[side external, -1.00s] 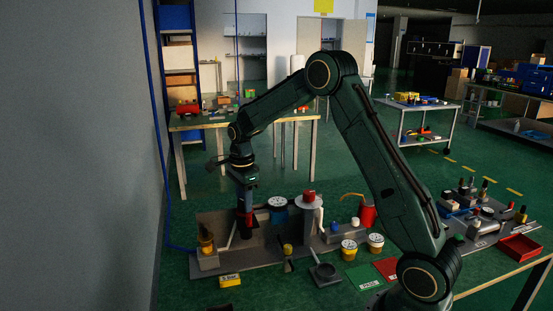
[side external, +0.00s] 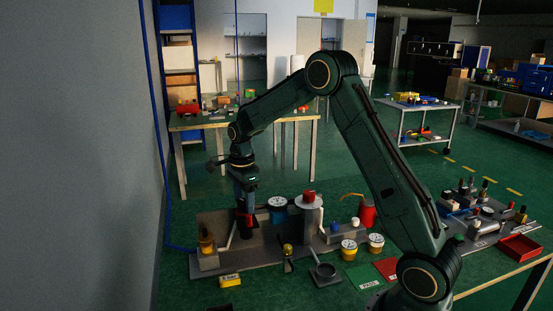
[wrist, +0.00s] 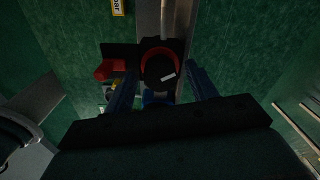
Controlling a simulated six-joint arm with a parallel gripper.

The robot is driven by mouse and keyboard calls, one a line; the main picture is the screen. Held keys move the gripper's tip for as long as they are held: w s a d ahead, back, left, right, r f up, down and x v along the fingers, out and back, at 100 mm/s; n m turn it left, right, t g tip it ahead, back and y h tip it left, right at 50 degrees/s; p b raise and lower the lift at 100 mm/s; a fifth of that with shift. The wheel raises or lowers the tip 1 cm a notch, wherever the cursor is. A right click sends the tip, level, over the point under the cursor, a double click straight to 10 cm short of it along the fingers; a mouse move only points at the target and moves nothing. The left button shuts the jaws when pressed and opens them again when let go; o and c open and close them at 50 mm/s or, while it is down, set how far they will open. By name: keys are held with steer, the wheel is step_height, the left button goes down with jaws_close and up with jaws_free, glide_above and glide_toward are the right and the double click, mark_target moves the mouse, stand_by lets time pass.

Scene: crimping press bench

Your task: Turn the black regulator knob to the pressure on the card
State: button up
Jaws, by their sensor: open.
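The black regulator knob (wrist: 160,70) shows in the wrist view, round, with a white mark on its top and a red ring partly around it. My gripper (wrist: 162,88) is open, with one blue finger on each side of the knob; I cannot tell whether either touches it. In the side view my gripper (side external: 245,208) points down at the left part of the bench, over a red part, and the knob is hard to make out there. The yellow card (side external: 230,280) lies at the bench's front left; its edge, ending in "bar", shows in the wrist view (wrist: 118,6).
A white-faced gauge (side external: 277,202) stands right of my gripper, beside a grey column with a red top (side external: 309,196). Two yellow-sided round items (side external: 349,249) sit farther right. A grey upright plate stands close behind my gripper.

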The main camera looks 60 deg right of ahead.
steer(key=shift+r, duration=3)
steer(key=shift+s+a+r+n, duration=0.2)
steer(key=shift+a+r+n, duration=0.1)
steer(key=shift+r, duration=0.1)
steer(key=s+a+r+n+t, duration=0.3)
steer(key=s+a+r+n, duration=0.7)
steer(key=s, duration=0.4)
steer(key=s+a+n+t, duration=0.2)
steer(key=s+a+n, duration=0.2)
steer(key=s+n, duration=0.9)
steer(key=shift+s+f+t, duration=0.3)
steer(key=shift+s, duration=0.7)
steer(key=shift+c, duration=0.5)
